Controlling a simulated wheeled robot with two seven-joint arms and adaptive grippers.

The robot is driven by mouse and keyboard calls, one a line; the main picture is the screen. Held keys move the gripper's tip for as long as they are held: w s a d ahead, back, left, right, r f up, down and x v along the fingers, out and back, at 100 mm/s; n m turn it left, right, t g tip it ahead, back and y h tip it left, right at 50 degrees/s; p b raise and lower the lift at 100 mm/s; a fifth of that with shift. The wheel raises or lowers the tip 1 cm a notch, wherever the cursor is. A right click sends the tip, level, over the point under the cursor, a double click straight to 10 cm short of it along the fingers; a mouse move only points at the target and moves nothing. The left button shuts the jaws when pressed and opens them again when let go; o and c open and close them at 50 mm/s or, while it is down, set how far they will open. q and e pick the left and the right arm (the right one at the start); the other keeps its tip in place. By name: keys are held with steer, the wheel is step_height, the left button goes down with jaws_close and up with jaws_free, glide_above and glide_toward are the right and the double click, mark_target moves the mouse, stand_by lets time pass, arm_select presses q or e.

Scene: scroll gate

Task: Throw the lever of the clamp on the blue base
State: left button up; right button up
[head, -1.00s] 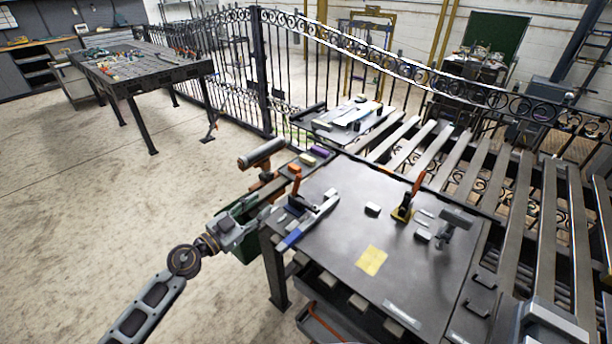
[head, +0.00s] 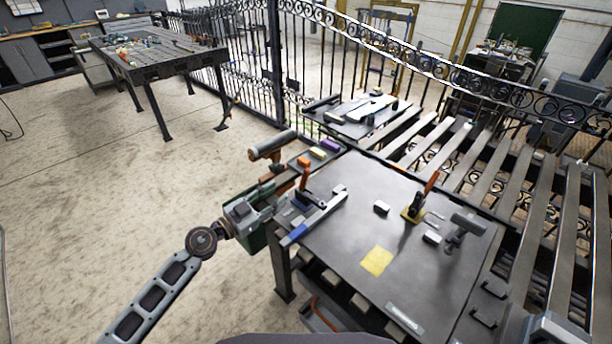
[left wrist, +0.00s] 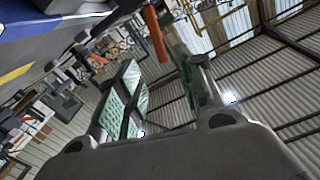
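A toggle clamp with an upright orange lever (head: 304,174) stands near the left edge of the workbench. Its base (head: 298,202) looks dark blue and is partly hidden. My left gripper (head: 272,202) is just left of this clamp, low at the bench edge. In the left wrist view my left gripper (left wrist: 165,88) has its green-padded fingers apart with nothing between them. The orange lever (left wrist: 155,34) shows beyond the fingertips, apart from them. A second clamp with an orange lever (head: 432,182) stands on a yellow base (head: 412,214) farther right. My right gripper is not seen.
A silver and blue bar (head: 318,214) lies in front of the near clamp on the workbench (head: 345,245). A brown-grey tool (head: 272,145) stands out at the bench's far left corner. A yellow square (head: 376,261), small blocks and a grey fixture (head: 465,228) are farther right.

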mark_target(303, 177)
arm_select(q)
steer(key=shift+b+x, duration=0.45)
steer(key=shift+x, duration=6.2)
jaws_close()
